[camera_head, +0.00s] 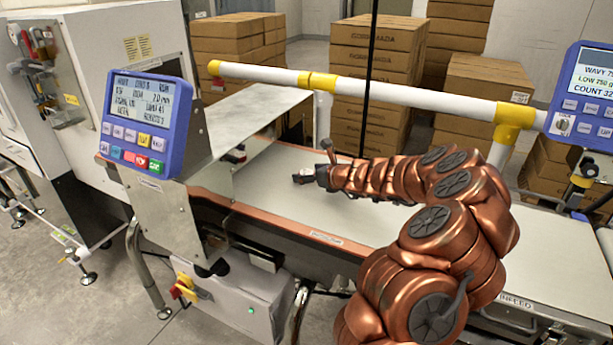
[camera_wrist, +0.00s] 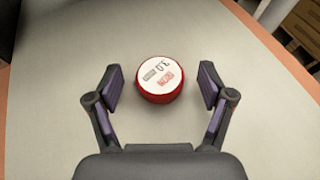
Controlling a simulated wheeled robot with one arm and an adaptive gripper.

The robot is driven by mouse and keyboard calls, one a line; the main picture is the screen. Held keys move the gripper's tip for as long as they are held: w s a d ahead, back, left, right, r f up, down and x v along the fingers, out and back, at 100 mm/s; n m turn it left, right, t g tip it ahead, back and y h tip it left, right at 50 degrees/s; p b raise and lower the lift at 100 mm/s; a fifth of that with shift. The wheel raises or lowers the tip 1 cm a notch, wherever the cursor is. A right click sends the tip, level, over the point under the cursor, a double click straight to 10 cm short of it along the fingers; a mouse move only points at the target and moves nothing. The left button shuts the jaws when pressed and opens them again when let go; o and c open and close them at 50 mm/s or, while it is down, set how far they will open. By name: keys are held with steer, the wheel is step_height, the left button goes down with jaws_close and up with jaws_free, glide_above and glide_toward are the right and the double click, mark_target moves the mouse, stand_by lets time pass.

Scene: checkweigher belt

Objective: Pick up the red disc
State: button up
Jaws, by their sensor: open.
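The red disc (camera_wrist: 160,96) lies flat on the pale belt (camera_wrist: 60,100) in the wrist view. It has red sides and a white top with printed marks. My gripper (camera_wrist: 160,88) is open, with one dark finger on each side of the disc and a visible gap to each. In the head view my gripper (camera_head: 303,177) is low over the belt, near the metal hood. There the disc is hard to make out beside the fingers.
A metal hood (camera_head: 245,115) stands over the belt left of my gripper. A blue display panel (camera_head: 146,122) is mounted in front of it. A white and yellow rail (camera_head: 400,92) runs behind the belt. Stacked cartons (camera_head: 375,60) stand beyond. The belt around the disc is clear.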

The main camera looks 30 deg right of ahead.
steer(key=shift+c, duration=0.5)
steer(key=c, duration=1.2)
